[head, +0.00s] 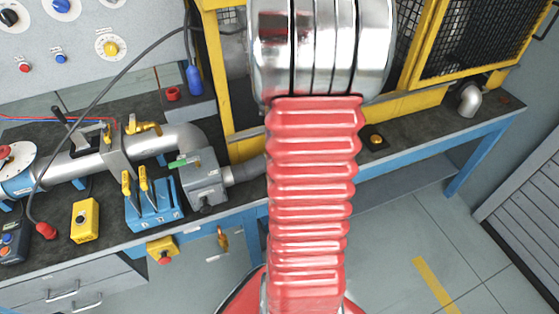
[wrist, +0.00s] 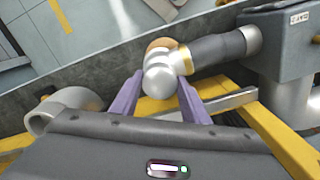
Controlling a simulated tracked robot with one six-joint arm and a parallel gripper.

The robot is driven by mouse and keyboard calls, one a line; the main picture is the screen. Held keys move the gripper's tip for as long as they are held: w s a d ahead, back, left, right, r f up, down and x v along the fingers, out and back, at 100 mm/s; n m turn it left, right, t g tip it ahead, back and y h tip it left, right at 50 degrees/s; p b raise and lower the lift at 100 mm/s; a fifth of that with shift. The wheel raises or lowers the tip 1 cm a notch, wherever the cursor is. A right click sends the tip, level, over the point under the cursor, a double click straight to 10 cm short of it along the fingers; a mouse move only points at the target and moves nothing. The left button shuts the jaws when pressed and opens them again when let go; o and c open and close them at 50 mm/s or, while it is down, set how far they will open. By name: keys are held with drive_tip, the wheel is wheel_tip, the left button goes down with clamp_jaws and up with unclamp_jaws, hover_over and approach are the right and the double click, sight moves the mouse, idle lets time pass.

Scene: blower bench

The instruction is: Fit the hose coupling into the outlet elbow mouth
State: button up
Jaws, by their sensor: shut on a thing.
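In the wrist view, my gripper (wrist: 160,88) has its two purple fingers on either side of a shiny silver hose coupling (wrist: 160,76) and is shut on it. A dark grey hose (wrist: 214,53) with a yellowish ring at its end runs from the coupling to a grey box. A pale grey elbow (wrist: 64,108) stands on the bench at the left, apart from the coupling. In the head view the elbow (head: 468,98) is at the bench's far right. My arm hides the gripper and coupling there; part of the hose (head: 246,171) shows to the left of it.
In the head view, the grey box (head: 205,181) has a green handle. A yellow mesh guard frame (head: 410,68) stands behind the bench. A small yellow-orange button (head: 376,140) sits on the dark bench top. In the wrist view, a yellow beam (wrist: 280,140) runs close beside the gripper.

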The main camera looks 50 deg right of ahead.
drive_tip(key=shift+r, duration=2.2)
drive_tip(key=shift+w, duration=0.1)
